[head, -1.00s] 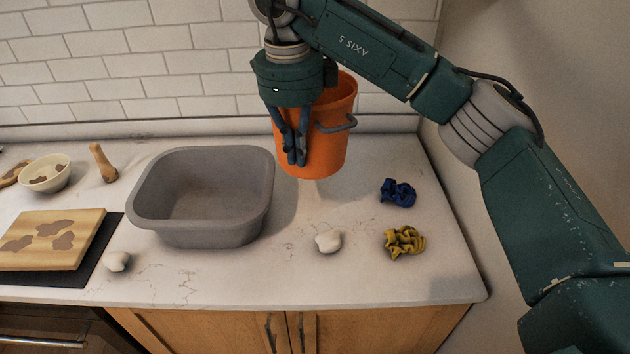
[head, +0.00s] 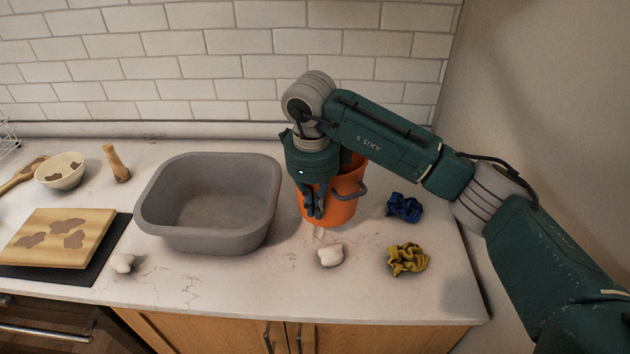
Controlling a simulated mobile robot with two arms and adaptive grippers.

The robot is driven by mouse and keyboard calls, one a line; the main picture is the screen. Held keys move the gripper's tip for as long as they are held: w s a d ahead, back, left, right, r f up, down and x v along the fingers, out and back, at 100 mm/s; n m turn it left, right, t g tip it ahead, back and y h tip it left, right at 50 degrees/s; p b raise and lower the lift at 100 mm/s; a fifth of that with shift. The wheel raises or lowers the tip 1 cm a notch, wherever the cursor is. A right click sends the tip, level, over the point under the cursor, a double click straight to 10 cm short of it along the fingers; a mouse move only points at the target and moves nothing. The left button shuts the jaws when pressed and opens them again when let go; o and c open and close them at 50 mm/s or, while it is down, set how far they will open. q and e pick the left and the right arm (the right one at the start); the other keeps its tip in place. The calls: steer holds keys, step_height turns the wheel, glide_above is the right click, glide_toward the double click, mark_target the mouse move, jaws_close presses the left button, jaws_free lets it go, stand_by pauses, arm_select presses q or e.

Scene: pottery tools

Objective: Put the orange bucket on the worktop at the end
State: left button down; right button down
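The orange bucket (head: 346,200) is upright over the worktop (head: 400,290), to the right of the grey basin. Its base is at or very near the surface; I cannot tell whether it touches. My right gripper (head: 316,208) points down at the bucket's left front side, with its fingers close together and shut on the bucket's wall. The gripper hides part of the bucket's rim and left side. A grey handle (head: 352,193) shows on the bucket's right. My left gripper is not in view.
The grey basin (head: 160,215) stands close left of the bucket. A white lump (head: 330,254) lies just in front. A blue cloth-like piece (head: 404,207) and a yellow one (head: 408,260) lie to the right. A board (head: 58,215) is far left.

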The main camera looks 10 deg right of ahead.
steer(key=shift+f, duration=0.35)
steer(key=shift+w+f, duration=0.15)
steer(key=shift+f, duration=0.5)
steer(key=shift+f+p, duration=0.95)
steer(key=shift+f, duration=1.25)
steer(key=c, duration=2)
jaws_free()
steer(key=shift+s+f, duration=0.2)
steer(key=shift+o, duration=0.3)
steer(key=shift+s+a+r, duration=0.1)
